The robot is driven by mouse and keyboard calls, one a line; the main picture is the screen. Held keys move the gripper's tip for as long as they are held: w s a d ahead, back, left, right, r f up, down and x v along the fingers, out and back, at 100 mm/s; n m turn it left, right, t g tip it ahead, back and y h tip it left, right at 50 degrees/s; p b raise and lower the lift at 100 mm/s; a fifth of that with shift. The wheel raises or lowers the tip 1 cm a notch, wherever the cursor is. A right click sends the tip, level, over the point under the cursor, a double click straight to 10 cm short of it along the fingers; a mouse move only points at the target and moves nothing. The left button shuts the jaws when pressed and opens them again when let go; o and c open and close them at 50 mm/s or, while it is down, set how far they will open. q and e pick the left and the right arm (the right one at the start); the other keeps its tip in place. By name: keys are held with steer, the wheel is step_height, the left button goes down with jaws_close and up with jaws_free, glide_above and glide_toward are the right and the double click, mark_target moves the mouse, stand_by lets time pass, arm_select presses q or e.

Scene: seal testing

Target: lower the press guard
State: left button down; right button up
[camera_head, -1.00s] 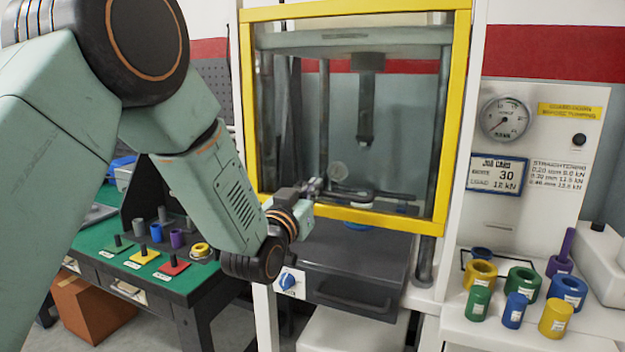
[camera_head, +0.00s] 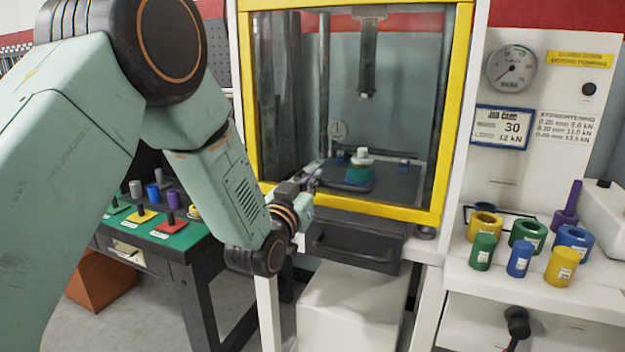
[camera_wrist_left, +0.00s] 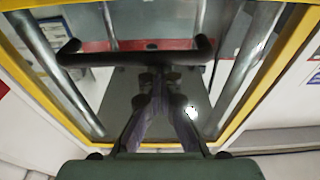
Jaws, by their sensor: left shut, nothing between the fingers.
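The press guard (camera_head: 458,120) is a clear pane in a yellow frame. Its lower yellow bar sits just above a dark drawer front with a handle. Through the pane, the press bed shows, with a stepped green and white part (camera_head: 360,168) on it under the ram (camera_head: 368,60). My right gripper is not in view.
At right, a white ledge holds several coloured rings and cylinders (camera_head: 520,259) below a gauge (camera_head: 511,66). A black knobbed lever (camera_head: 517,321) stands lower down. At left, a green-topped table (camera_head: 182,240) carries coloured parts. An orange box (camera_head: 100,282) is beneath it.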

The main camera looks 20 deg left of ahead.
arm_select(q)
steer(key=shift+f, duration=0.35)
step_height(320, 180, up, 5)
steer(key=p, duration=0.3)
steer(key=s+f, duration=0.2)
steer(key=s, duration=0.7)
steer(key=s+f+n+g, duration=0.1)
steer(key=s+f+g, duration=0.45)
steer(key=f, duration=0.65)
steer(key=s+f+g, duration=0.5)
steer(key=s+f, duration=0.2)
steer(key=f, duration=0.6)
steer(key=s+f+g, duration=0.4)
steer(key=s+f, duration=0.3)
steer(key=s, duration=0.6)
steer(key=s+d+f+g, duration=0.1)
steer(key=s+f+g, duration=0.4)
steer(key=s, duration=0.8)
step_height(320, 180, down, 2)
steer(key=shift+d+f+y, duration=0.15)
steer(key=shift+f+y, duration=0.1)
steer(key=shift+y, duration=0.05)
